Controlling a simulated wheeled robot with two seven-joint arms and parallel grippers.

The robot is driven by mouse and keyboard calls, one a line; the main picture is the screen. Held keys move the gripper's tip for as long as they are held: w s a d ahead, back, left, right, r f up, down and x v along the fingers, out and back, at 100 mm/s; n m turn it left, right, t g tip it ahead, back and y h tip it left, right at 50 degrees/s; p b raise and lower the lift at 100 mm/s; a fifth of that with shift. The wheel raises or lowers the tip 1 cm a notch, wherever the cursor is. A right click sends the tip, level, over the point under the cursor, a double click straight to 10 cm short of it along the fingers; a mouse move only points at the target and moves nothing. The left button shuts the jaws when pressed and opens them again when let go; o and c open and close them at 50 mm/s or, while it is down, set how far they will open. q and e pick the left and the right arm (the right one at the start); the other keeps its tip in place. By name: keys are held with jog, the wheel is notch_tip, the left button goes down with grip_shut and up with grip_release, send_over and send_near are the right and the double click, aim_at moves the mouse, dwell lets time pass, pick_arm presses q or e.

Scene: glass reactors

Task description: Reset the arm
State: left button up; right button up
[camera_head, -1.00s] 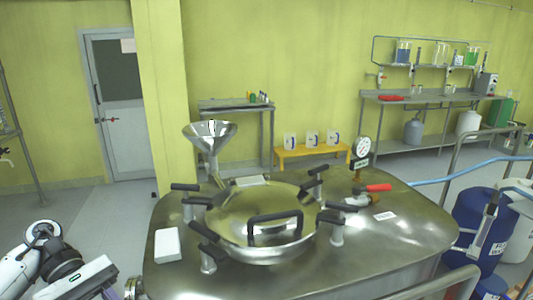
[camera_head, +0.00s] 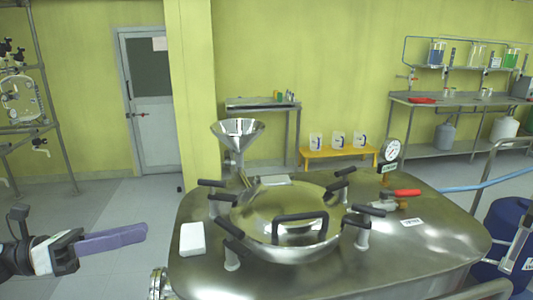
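My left gripper (camera_head: 138,231) comes in at the lower left, with a dark wrist and a long purple-grey flat piece pointing right. It is seen side-on, so I cannot tell whether its fingers are apart. It is in free space left of the steel reactor (camera_head: 420,255), visibly clear of it in the picture.
The reactor's top carries a domed lid (camera_head: 285,205) with black-handled clamps, a funnel (camera_head: 238,132), a gauge (camera_head: 390,150), a red-handled valve (camera_head: 407,193) and a white block (camera_head: 192,239). A pipe rack (camera_head: 58,150) stands at left. Floor between rack and reactor looks clear.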

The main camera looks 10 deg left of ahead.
pick_arm(q)
jog(key=w+a+r+n+t+y, duration=0.45)
jog(key=w+a+n+t, duration=0.3)
jog(key=n, duration=0.35)
jog(key=w+a+n+t+y, duration=0.4)
jog(key=a+n+y, duration=0.8)
jog(key=n, duration=0.4)
jog(key=s+a+f+n+g+y, duration=0.1)
jog(key=a+f+n+g+y, duration=0.4)
jog(key=a+f+n, duration=0.35)
jog(key=s+d+f+n+g+h, duration=0.1)
jog(key=s+d+f+g+h, duration=0.1)
jog(key=s+d+f, duration=0.7)
jog(key=s+d+f+n+g+h, duration=0.2)
jog(key=s+d+f+h, duration=0.1)
jog(key=d+f, duration=1.15)
jog(key=s+d+f+n+g+h, duration=0.1)
jog(key=s+d+f, duration=0.4)
jog(key=s+d, duration=0.4)
jog(key=s+d+f+n+g+h, duration=0.1)
jog(key=s+d+f+h, duration=0.1)
jog(key=s+d+f, duration=0.4)
jog(key=s+d, duration=0.4)
jog(key=s, duration=0.1)
jog(key=shift+s+f+n+g, duration=0.2)
jog(key=shift+s+n+g, duration=0.15)
jog(key=shift+s, duration=0.05)
